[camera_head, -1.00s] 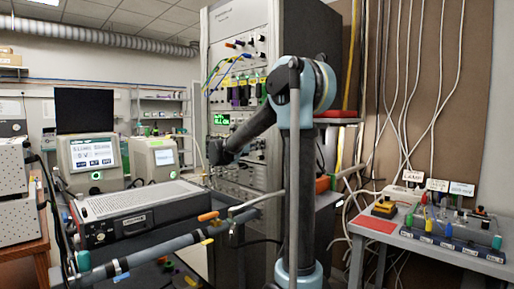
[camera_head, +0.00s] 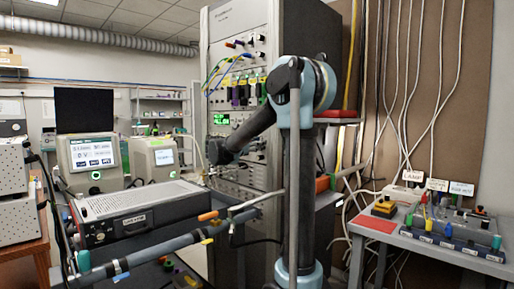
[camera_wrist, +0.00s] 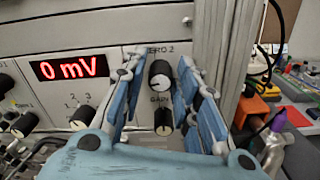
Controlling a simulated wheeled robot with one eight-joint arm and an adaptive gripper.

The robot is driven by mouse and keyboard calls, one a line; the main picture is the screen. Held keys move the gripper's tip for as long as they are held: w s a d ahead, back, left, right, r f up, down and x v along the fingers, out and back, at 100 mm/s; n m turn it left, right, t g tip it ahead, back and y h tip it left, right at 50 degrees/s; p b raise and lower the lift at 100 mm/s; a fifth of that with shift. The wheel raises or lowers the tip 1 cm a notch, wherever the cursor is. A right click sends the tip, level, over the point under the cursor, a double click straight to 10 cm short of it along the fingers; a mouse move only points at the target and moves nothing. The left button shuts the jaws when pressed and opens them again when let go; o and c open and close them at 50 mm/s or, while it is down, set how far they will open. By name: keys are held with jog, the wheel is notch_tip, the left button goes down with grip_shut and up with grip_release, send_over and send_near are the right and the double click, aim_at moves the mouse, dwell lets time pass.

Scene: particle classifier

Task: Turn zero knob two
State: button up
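The zero two knob (camera_wrist: 160,73) is a dark round knob with a light face, below the label "ZERO 2" on a pale panel in the wrist view. A second knob (camera_wrist: 163,118), by the label "GAIN", is directly below it. My gripper (camera_wrist: 160,78) is open, with its blue fingers apart on either side of the zero knob. Gaps show between the knob and the fingers; contact is not visible. In the head view, the dark wrist (camera_head: 222,151) is at the rack front, and the knob cannot be made out.
A red display (camera_wrist: 69,67) reads "0 mV" left of the knobs. More knobs (camera_wrist: 83,117) are on the left panel. The tall instrument rack (camera_head: 235,30) stands ahead. A side table (camera_head: 420,240) with coloured parts is at the right, and a bench instrument (camera_head: 140,208) is at the left.

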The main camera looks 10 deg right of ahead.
jog(key=v, duration=1.2)
jog(key=shift+d+f, duration=0.1)
jog(key=s+d+f+m+g+y, duration=0.6)
jog(key=s+d+f+m, duration=0.3)
jog(key=s+d+f, duration=0.75)
jog(key=s+a+f+m+y, duration=0.2)
jog(key=s+f+m+y, duration=0.1)
jog(key=s+f, duration=0.3)
jog(key=s+a+f+m+g+y, duration=0.1)
jog(key=s+a+f+m+y, duration=0.1)
jog(key=s+f+m, duration=0.3)
jog(key=s+a+f+m+g+y, duration=0.1)
jog(key=s+a+f+m+y, duration=0.2)
jog(key=s+f, duration=0.5)
jog(key=shift+s+a+m+y, duration=0.35)
jog(key=shift+s+m, duration=0.45)
jog(key=shift+s, duration=0.2)
